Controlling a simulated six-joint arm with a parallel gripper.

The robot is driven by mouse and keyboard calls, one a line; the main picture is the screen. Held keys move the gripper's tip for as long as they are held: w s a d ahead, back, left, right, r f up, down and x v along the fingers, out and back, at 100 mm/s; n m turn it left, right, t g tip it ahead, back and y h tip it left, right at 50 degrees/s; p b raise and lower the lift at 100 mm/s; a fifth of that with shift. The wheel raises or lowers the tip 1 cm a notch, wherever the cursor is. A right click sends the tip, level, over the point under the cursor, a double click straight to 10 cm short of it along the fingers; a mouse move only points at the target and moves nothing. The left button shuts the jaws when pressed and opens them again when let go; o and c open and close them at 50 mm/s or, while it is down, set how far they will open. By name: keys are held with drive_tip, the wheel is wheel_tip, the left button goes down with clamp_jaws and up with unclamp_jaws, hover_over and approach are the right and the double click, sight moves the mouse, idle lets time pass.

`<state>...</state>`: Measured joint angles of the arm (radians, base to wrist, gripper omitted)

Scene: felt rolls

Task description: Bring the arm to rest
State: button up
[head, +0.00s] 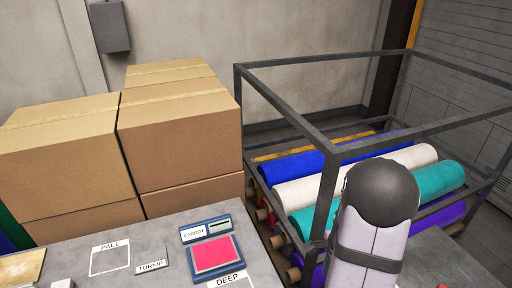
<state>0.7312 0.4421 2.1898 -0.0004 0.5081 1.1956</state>
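My arm's dark rounded joint and pale link stand at the lower right of the head view, in front of the metal cage. My gripper is not in view, so its opening and anything in it are hidden. Felt rolls lie stacked in the cage: a blue roll (297,168), a white roll (305,190), a teal roll (437,181) and a purple roll (440,217). My arm covers part of the rolls.
A grey table (130,277) fills the lower left. On it are a blue-framed pad with a red face (215,254), a TURNIP label (152,266) and a PALE label (110,259). Cardboard boxes (180,130) stand behind it. The dark cage frame (290,110) rises beside my arm.

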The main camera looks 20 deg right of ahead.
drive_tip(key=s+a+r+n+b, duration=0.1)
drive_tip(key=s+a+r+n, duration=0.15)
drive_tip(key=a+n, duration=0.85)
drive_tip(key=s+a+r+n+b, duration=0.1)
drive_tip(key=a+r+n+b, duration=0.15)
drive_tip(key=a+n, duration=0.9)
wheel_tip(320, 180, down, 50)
drive_tip(key=b, duration=4.9)
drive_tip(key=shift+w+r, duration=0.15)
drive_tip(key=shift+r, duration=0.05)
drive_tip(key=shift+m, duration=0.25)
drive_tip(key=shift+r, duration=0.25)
